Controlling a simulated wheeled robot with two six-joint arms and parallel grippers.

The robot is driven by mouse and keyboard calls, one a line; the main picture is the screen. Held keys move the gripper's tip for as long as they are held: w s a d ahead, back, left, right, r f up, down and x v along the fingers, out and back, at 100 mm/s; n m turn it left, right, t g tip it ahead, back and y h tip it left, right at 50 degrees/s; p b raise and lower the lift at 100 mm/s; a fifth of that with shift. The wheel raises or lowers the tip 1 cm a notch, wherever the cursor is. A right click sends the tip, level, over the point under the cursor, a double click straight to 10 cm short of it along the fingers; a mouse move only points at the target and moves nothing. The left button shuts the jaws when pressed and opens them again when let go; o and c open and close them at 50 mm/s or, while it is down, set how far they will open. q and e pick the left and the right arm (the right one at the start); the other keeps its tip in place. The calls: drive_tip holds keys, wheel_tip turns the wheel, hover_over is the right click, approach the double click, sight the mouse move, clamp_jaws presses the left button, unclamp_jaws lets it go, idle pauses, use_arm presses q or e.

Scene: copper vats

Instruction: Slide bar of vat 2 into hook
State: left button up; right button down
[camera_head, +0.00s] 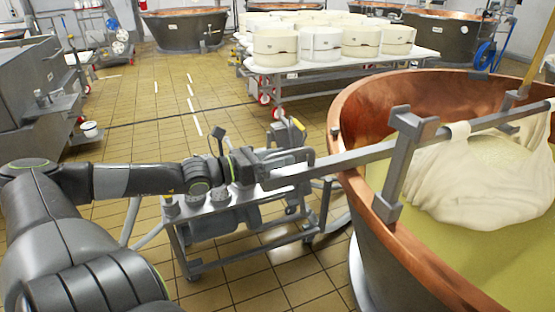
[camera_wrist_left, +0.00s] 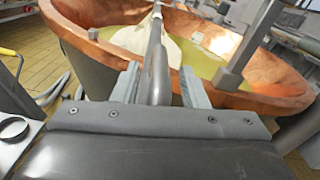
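A long grey bar (camera_head: 350,157) reaches from my left gripper across the copper-rimmed vat (camera_head: 345,100). White cloth (camera_head: 470,180) hangs from its far part over the yellow-green liquid. A grey upright hook bracket (camera_head: 400,165) stands on the near rim. The bar crosses its upper part; I cannot tell whether it rests in the hook. My left gripper (camera_head: 290,163) is at the bar's near end, outside the vat. In the left wrist view, the bar (camera_wrist_left: 154,75) lies between the two spread fingers of the left gripper (camera_wrist_left: 160,85), with a narrow gap visible at the right finger. My right gripper is not in view.
A low metal cart (camera_head: 210,222) stands below my left arm, beside the vat. A white table (camera_head: 345,68) with several cheese moulds stands behind. Other copper vats (camera_head: 185,32) are farther back. Tiled floor (camera_head: 150,110) is open at left centre.

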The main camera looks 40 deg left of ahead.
use_arm(q)
drive_tip(key=shift+c, duration=0.2)
clamp_jaws()
